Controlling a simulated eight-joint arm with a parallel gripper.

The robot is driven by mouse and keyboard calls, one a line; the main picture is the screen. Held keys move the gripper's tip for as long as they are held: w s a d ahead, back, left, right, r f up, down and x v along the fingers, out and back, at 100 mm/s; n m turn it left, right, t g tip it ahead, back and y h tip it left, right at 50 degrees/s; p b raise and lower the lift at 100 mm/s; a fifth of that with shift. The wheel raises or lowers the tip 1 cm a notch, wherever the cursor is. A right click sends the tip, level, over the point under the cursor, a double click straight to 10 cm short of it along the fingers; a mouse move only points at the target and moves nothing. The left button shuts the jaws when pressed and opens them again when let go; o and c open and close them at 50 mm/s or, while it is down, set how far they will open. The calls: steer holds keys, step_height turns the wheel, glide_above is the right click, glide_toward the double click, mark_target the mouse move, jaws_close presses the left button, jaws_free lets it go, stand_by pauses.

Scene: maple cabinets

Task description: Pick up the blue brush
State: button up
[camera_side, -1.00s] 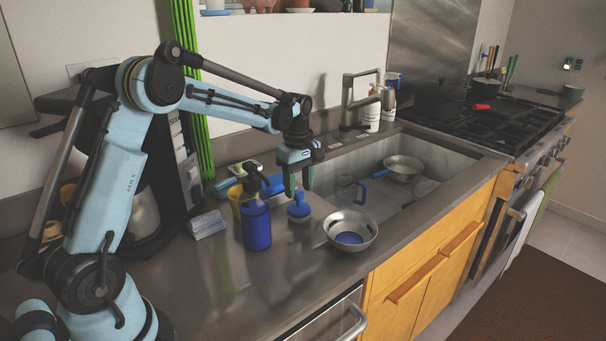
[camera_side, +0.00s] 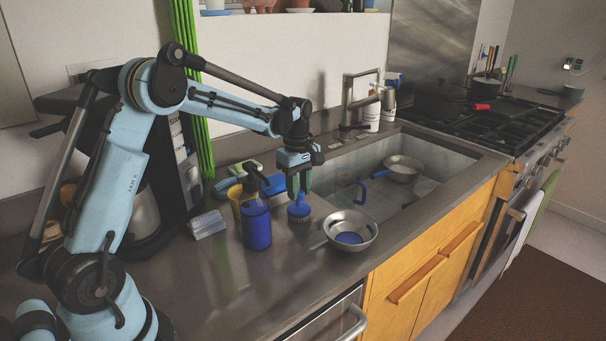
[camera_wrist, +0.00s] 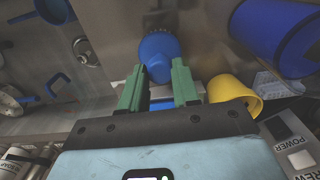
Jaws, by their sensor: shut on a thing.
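The blue brush (camera_side: 299,209) stands on the grey counter between the blue bottle and the sink. Its round blue head also shows in the wrist view (camera_wrist: 158,50), right between my fingertips. My gripper (camera_side: 300,186) is lowered over the brush from above, and its green fingers (camera_wrist: 158,88) are shut on it, one on each side. The brush's lower end appears to rest on the counter. Part of the brush is hidden by the fingers in the side view.
A blue pump bottle (camera_side: 256,226) stands close on the left, with a yellow cup (camera_side: 236,198) behind it. A steel bowl (camera_side: 350,232) sits in front right. The sink (camera_side: 425,190) holds a pan (camera_side: 403,168).

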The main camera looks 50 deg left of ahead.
mark_target(299, 192)
jaws_close()
steer(key=shift+r, duration=3.5)
steer(key=shift+r, duration=0.1)
